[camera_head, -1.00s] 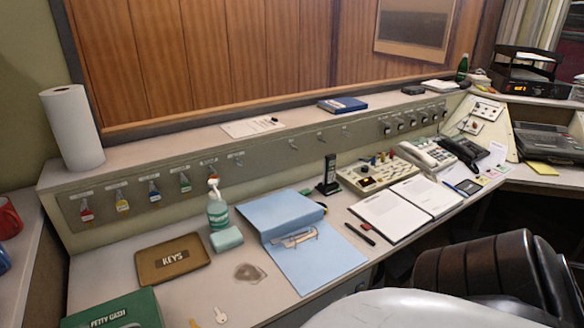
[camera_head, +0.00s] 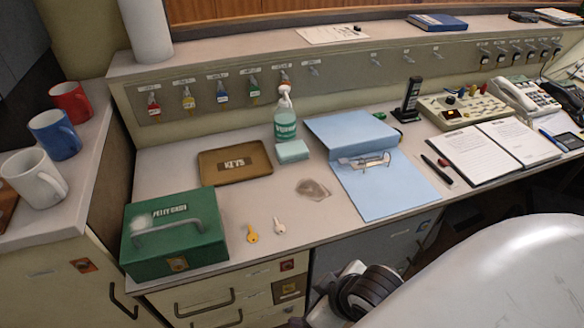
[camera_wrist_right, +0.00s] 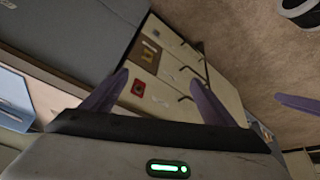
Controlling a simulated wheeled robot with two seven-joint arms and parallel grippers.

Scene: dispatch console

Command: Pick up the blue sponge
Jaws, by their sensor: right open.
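The blue sponge (camera_head: 292,152) is a pale blue-green block on the desk. It lies just in front of the pump bottle (camera_head: 285,122), beside the brown KEYS tray (camera_head: 203,176) and left of the blue open binder (camera_head: 385,197). My right gripper (camera_head: 345,288) is low at the bottom of the head view, below the desk's front edge and well away from the sponge; its fingertips are hard to make out there. In the right wrist view its two purple fingers (camera_wrist_right: 158,77) are spread with nothing between them. The sponge is not seen there.
A green petty cash box (camera_head: 175,235), two keys (camera_head: 265,230) and a clear crumpled item (camera_head: 313,188) lie near the front edge. Drawers (camera_head: 215,298) are below. Mugs (camera_head: 55,135) stand at the left.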

